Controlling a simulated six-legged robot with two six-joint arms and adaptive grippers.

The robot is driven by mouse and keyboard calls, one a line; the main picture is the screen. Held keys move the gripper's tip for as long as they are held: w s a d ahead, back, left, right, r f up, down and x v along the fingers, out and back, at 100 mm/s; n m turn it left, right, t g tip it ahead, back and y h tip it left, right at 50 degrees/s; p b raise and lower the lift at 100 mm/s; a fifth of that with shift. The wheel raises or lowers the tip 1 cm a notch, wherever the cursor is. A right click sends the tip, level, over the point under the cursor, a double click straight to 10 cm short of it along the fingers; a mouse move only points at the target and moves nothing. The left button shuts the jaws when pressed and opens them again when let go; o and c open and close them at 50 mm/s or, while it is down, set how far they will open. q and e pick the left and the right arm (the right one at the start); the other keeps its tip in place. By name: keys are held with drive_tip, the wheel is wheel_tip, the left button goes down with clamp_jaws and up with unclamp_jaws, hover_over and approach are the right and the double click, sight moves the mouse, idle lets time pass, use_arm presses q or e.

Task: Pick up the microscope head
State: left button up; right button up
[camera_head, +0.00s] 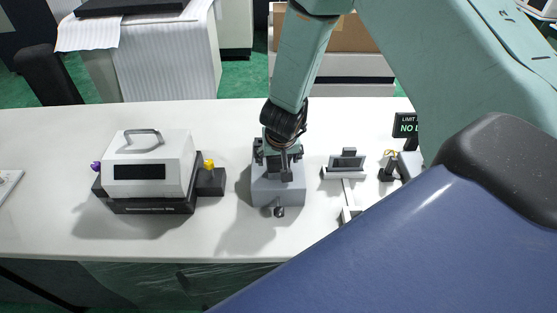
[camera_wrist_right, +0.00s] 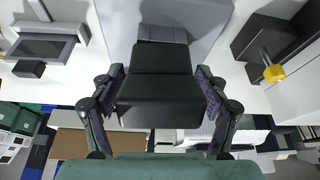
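My right gripper (camera_head: 279,160) points down over a grey block-shaped base (camera_head: 278,190) on the white table. In the right wrist view, a black blocky part (camera_wrist_right: 160,80), which looks like the microscope head, sits between the two fingers of my right gripper (camera_wrist_right: 160,78). The finger pads lie close along both its sides; I cannot tell whether they press on it. The grey base (camera_wrist_right: 205,25) shows beyond it in that view. In the head view the gripper hides most of the black part. My left gripper is not in view.
A white-and-black machine (camera_head: 150,170) with a handle stands left on the table (camera_head: 60,210). A small black box (camera_head: 210,182) adjoins its right side. A small screen stand (camera_head: 346,166) and a sign (camera_head: 407,126) stand to the right. The table's front left is clear.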

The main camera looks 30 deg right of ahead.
drive_tip(key=shift+w+f, duration=0.1)
drive_tip(key=shift+w, duration=0.1)
drive_tip(key=shift+c, duration=1.4)
drive_tip(key=shift+s, duration=0.2)
drive_tip(key=c, duration=0.4)
drive_tip(key=shift+w, duration=0.15)
drive_tip(key=c, duration=0.5)
